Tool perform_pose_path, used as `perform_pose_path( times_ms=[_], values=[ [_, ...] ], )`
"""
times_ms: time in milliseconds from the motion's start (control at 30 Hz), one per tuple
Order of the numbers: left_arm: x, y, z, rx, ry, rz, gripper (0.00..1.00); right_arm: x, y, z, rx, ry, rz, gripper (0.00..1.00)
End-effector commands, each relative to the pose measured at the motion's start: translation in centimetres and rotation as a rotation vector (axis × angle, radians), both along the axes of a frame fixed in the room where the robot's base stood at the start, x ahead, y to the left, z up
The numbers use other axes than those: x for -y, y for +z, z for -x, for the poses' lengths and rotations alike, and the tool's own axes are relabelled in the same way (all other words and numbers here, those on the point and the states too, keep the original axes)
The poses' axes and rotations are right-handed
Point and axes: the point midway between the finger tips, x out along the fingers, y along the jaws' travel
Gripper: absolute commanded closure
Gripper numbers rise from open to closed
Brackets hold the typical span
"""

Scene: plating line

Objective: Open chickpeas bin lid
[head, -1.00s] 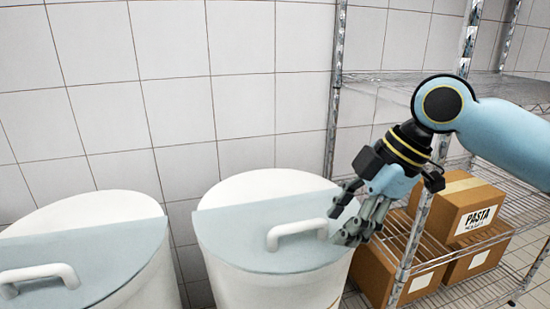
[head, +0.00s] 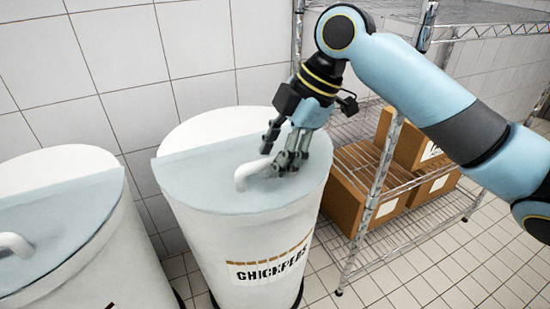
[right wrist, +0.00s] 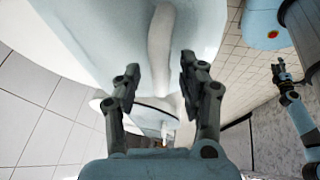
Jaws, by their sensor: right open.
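The chickpeas bin (head: 235,235) is a white tub with a "CHICKPEAS" label (head: 268,268) on its front. Its pale blue half lid (head: 205,180) lies closed on top, with a white bar handle (head: 242,177). My right gripper (head: 277,157) is open at the handle's right end and hides part of it. In the right wrist view, the handle (right wrist: 160,45) runs between the spread fingers of my right gripper (right wrist: 158,78), which do not close on it. My left gripper (right wrist: 283,72) shows small at the right of that view; its jaw state is unclear.
A second white bin (head: 105,250) with a blue lid and white handle stands close on the left. A wire shelf rack (head: 375,185) with brown cartons (head: 352,190) stands close on the right. The tiled wall is behind; open floor (head: 430,275) lies at front right.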

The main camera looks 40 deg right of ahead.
Motion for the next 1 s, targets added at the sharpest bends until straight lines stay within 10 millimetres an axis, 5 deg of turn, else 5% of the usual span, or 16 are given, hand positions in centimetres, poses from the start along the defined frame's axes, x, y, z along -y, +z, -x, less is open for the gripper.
perform_pose_path(
  times_ms=[267,600,1000],
  values=[
    [0.04,-0.01,-0.05,0.0,0.0,0.0,0.6,-0.07,-0.12,-0.07,0.0,0.0,0.0,0.58],
    [0.04,-0.02,-0.06,0.001,0.0,0.0,0.6,-0.07,-0.11,-0.05,0.0,0.0,0.0,1.0],
    [0.05,0.07,-0.04,0.001,0.0,0.001,0.6,-0.04,-0.08,-0.02,0.0,0.0,0.0,1.0]
  ],
)
